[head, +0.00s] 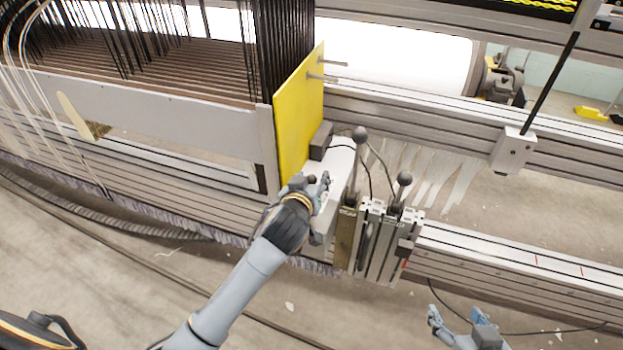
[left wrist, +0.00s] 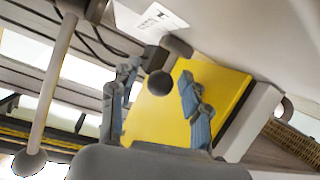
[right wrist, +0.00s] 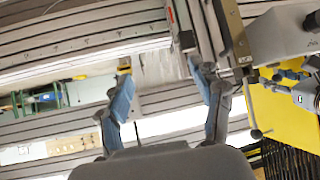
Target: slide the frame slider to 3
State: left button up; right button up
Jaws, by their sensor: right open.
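No part is clearly labelled as the frame slider, and no number 3 is legible. A metal block assembly (head: 385,242) with ball-topped levers sits on the front rail (head: 500,262). My left gripper (head: 309,184) is at the grey housing left of it, in front of the yellow panel (head: 300,115). In the left wrist view a dark round knob (left wrist: 158,84) shows between its parted fingers; contact cannot be told. My right gripper (head: 457,316) is open and empty, below the rail. In the right wrist view the rail (right wrist: 80,32) passes beyond its fingers, with small marks on it.
Two ball-ended levers, one taller (head: 360,134) and one shorter (head: 404,179), rise beside my left gripper. A grey crossbar (head: 430,120) runs behind, and a black rod (head: 552,82) stands at the right. The floor in front is mostly clear, with cables on it.

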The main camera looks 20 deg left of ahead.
pick_arm(q)
grip_shut()
jog(key=shift+w+r+p, duration=0.1)
jog(key=shift+w+p, duration=0.2)
jog(key=shift+p, duration=0.45)
pick_arm(e)
jog(key=s+d+f+g+h, duration=0.1)
jog(key=s+d+f+g, duration=0.1)
jog(key=s+f+g, duration=0.2)
jog(key=shift+s, duration=1.15)
jog(key=shift+d, duration=0.1)
pick_arm(q)
jog(key=shift+o, duration=0.4)
grip_release()
jog(key=shift+d, duration=0.1)
jog(key=shift+o, duration=0.3)
pick_arm(e)
jog(key=shift+r, duration=0.1)
pick_arm(q)
jog(key=shift+s, duration=0.1)
